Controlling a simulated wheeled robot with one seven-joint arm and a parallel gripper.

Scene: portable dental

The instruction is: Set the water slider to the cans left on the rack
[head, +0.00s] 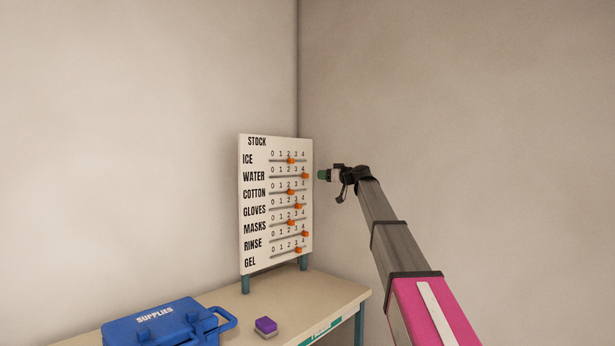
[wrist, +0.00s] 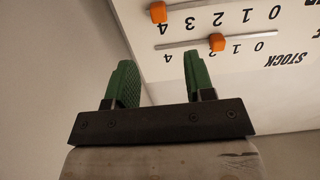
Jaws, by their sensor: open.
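The white STOCK board (head: 249,205) stands upright on the table, with labelled slider rows. The water slider's orange knob (head: 305,176) sits at the right end of its track, at 4. In the wrist view the board is upside down, and the water knob (wrist: 157,12) is at the top edge. The ice knob (head: 291,160) sits near 2 in the row above water. My gripper (head: 322,175) is just right of the board, level with the water row. In the wrist view its green fingers (wrist: 158,62) are spread with nothing between them. No rack or cans are in view.
Below the board is a beige table (head: 335,291). A blue SUPPLIES case (head: 160,325) and a small purple-topped block (head: 265,327) are on it. Walls meet in a corner behind the board. The air right of the board is clear apart from my arm.

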